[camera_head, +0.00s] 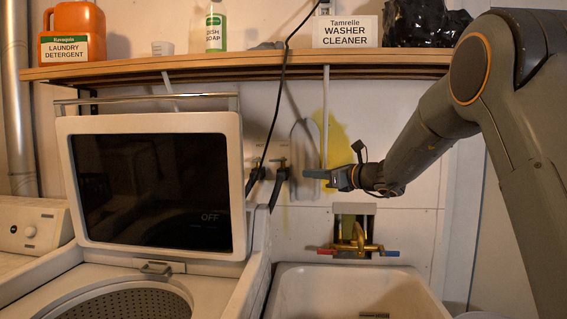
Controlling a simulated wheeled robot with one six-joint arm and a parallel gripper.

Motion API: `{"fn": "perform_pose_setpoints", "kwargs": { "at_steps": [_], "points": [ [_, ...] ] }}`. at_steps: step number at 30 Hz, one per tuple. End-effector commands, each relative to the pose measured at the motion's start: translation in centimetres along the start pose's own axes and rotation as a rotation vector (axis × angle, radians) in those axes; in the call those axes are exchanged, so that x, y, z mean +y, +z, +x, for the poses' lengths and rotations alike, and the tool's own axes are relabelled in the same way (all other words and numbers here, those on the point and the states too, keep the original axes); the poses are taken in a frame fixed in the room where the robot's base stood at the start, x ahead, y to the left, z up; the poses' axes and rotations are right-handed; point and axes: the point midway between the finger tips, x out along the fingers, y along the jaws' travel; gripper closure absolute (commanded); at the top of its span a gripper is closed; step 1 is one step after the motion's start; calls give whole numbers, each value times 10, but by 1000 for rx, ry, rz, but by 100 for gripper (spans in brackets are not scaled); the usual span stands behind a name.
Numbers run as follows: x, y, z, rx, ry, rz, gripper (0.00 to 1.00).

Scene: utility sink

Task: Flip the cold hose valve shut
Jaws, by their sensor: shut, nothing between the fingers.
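Two hose valves with dark hoses stand side by side on the wall behind the washer: a left valve (257,170) and a right valve (282,171). My gripper (309,174) reaches in from the right, pointing left. It is shut and empty, with its tips a little right of the right valve. I see a gap in the picture between the tips and that valve, but the depth is unclear.
A washer with its lid raised (230,150) stands left of the valves. Below my gripper are a brass faucet (357,247) with red and blue handles and a white sink (330,290). A wooden shelf (240,68) runs above. A black cord (286,75) hangs near the valves.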

Motion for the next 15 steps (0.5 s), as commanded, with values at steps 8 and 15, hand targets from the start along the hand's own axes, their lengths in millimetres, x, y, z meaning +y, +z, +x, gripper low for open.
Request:
{"fn": "perform_pose_setpoints", "kwargs": {
  "at_steps": [8, 15],
  "points": [
    [-16, 22, 6, -75, -30, 74, 100],
    [-16, 22, 7, -73, -29, 72, 100]
  ]
}}
